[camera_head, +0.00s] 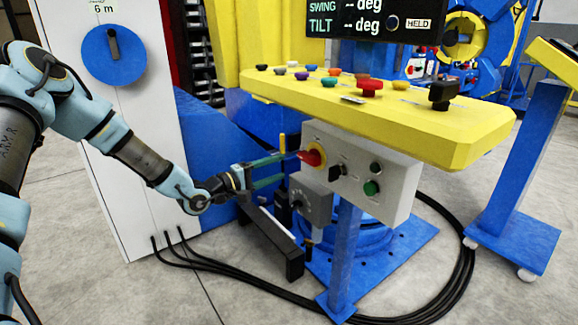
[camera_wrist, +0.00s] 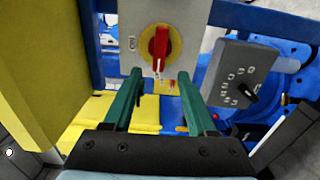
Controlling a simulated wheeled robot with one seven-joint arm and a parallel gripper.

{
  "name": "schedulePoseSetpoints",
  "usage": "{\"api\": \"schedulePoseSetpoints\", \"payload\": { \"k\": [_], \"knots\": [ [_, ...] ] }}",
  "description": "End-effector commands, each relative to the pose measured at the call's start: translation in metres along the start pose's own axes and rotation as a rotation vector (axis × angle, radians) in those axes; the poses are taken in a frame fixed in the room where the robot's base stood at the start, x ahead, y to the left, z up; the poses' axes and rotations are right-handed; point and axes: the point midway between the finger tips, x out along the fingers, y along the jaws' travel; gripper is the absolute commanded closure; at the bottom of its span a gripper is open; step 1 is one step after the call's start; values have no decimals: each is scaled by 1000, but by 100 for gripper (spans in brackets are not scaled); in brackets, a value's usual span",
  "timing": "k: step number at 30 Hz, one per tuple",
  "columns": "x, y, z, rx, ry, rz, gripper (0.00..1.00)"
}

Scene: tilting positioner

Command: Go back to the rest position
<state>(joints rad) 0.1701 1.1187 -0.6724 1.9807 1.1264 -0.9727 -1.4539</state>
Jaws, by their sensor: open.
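My gripper (camera_head: 272,169) is at the end of my arm, which reaches in from the left in the head view. Its two green fingers point at the grey control box (camera_head: 383,190) under the yellow panel. In the wrist view my gripper (camera_wrist: 160,97) is open, with a gap between the fingers and nothing in it. The red rotary switch (camera_head: 312,157) on its yellow plate is just beyond the fingertips. In the wrist view the red switch handle (camera_wrist: 159,47) stands upright, above the gap. I cannot tell whether a fingertip touches it.
A yellow console (camera_head: 400,115) with several coloured buttons overhangs the box. A grey dial box (camera_wrist: 240,80) is right of the fingers in the wrist view. A white cabinet (camera_head: 140,180) stands behind my arm. Black cables (camera_head: 400,312) lie on the floor. A blue stand (camera_head: 520,230) is at right.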

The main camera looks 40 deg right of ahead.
Motion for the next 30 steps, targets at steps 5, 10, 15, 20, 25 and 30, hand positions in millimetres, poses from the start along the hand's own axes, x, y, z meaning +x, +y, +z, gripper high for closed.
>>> {"api": "schedulePoseSetpoints", "payload": {
  "k": [5,10,15,20,25,30],
  "knots": [
    [-13,0,0,0,0,0,43],
    [-14,0,0,0,-1,0,43],
    [-14,0,0,0,0,0,43],
    [-14,0,0,0,0,0,43],
    [-22,-5,-7,47,23,-64,43],
    [-77,-30,-44,243,122,-380,43]
  ]
}}
